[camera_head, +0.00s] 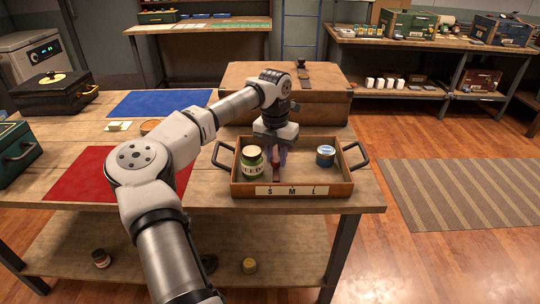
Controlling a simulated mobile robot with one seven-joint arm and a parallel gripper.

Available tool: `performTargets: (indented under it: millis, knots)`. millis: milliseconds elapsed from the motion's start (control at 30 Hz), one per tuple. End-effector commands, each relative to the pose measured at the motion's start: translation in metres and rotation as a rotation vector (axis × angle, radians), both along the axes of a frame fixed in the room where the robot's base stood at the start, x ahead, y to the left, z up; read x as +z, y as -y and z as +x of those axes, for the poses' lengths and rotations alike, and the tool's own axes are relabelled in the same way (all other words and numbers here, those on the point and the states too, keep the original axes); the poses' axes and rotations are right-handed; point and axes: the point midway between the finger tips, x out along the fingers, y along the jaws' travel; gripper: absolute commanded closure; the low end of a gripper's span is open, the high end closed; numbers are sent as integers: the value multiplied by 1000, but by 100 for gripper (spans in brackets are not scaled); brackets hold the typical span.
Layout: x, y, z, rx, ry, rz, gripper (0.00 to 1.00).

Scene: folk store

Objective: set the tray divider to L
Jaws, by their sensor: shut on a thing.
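A wooden tray (345,188) with two dark side handles sits near the table's front right. Its front label (292,191) reads S, M, L. A reddish-brown divider (277,171) stands upright inside, with its front end near the S and M marks; I cannot tell exactly which it lines up with. My gripper (275,154) reaches down into the tray from behind and is shut on the divider, whose upper part it hides. A green jar with a light lid (252,162) stands in the tray left of the divider. A blue tin (325,156) stands to the right, apart from it.
A large brown case (325,105) stands right behind the tray. My arm crosses the table over a red mat (85,175). A blue mat (150,103), a black case (52,94) and a green box (12,155) are further left. Open floor and a striped rug lie to the right.

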Motion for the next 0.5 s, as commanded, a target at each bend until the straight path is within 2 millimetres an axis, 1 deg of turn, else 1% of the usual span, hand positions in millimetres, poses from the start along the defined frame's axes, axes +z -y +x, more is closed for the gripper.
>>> performTargets:
  millis: [33, 100, 200, 300, 400, 500]
  knots:
    - [1, 16, 0, -7, 2, -1, 100]
    - [1, 37, 0, -8, 3, -1, 100]
    - [2, 65, 1, -7, 3, -3, 100]
    - [2, 87, 1, -6, 3, -3, 100]
    - [1, 101, 1, -4, 3, -3, 100]
    - [1, 106, 0, -2, 3, -3, 100]
